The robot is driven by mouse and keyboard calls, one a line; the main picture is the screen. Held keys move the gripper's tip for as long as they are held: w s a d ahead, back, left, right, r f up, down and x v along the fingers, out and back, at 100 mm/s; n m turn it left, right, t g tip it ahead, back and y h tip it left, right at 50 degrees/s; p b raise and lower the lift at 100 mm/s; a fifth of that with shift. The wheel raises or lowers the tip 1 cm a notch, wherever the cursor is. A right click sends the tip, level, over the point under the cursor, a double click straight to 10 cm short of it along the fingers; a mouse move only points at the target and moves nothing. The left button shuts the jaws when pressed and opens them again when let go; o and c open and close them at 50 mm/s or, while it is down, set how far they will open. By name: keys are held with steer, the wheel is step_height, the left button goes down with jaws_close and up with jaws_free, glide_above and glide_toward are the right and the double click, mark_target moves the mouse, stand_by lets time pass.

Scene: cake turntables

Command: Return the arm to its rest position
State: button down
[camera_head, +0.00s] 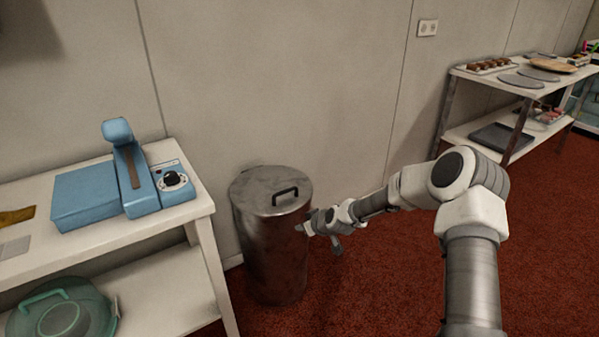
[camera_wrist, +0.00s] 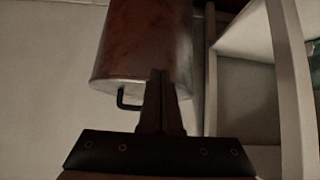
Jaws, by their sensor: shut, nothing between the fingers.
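My arm reaches leftward across the head view, bent at the elbow. My gripper (camera_head: 301,228) is at its far end, in front of the right side of a metal bin. In the wrist view my gripper (camera_wrist: 161,74) shows its two fingers together and empty, with the bin behind them. I cannot tell from these views how much space is between the fingertips and the bin.
The lidded metal bin (camera_head: 268,240) stands by the wall; it also shows in the wrist view (camera_wrist: 140,45). A white shelf (camera_head: 150,228) with a blue device (camera_head: 125,180) is at left. A second shelf (camera_head: 455,128) with trays is at back right. Red carpet (camera_head: 370,290) between is clear.

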steer(key=s+d+r+m+g+h, duration=0.15)
steer(key=s+d+r, duration=0.25)
steer(key=s+r, duration=0.65)
steer(key=s+d+r+h, duration=0.3)
steer(key=s+d+r, duration=0.3)
steer(key=r, duration=0.8)
steer(key=s+d+r+m, duration=0.2)
steer(key=s+r+m, duration=0.15)
steer(key=s, duration=0.85)
steer(key=s+d+r+m, duration=0.2)
steer(key=s+r, duration=0.2)
steer(key=s, duration=0.9)
step_height(320, 180, up, 25)
steer(key=p, duration=2.5)
steer(key=shift+h, duration=0.35)
steer(key=shift+s+d+g, duration=0.1)
steer(key=shift+g, duration=0.15)
